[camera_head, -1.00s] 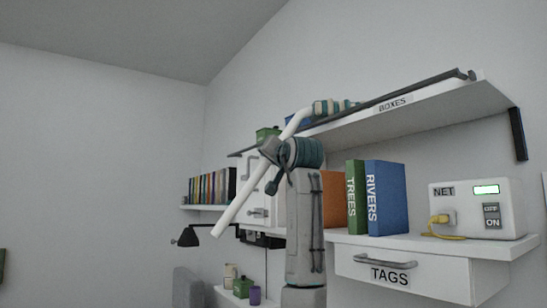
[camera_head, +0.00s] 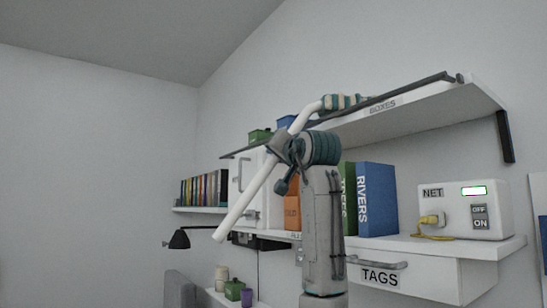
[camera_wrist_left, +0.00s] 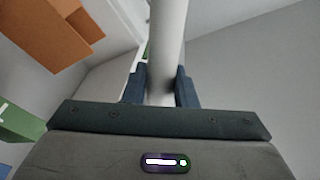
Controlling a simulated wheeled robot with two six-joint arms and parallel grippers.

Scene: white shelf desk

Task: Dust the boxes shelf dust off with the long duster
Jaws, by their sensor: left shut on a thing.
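The long duster's white handle (camera_head: 245,198) runs diagonally through my left gripper (camera_head: 278,148), which is shut on it. The handle also shows between the fingers in the left wrist view (camera_wrist_left: 167,50). The duster's banded teal and pale head (camera_head: 342,102) is bent over to the right, at the top front edge of the shelf labelled BOXES (camera_head: 430,118). I cannot tell whether the head touches the shelf top. The shelf's top surface is mostly hidden from below, and no dust can be made out. My right gripper is not in view.
A dark rail (camera_head: 420,89) runs along the shelf edge, and a dark bracket (camera_head: 508,136) is at its right end. Green (camera_head: 260,135) and blue (camera_head: 286,122) boxes stand at its left. Below are a blue RIVERS book (camera_head: 377,200), a NET box (camera_head: 455,212) and a TAGS drawer (camera_head: 400,280).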

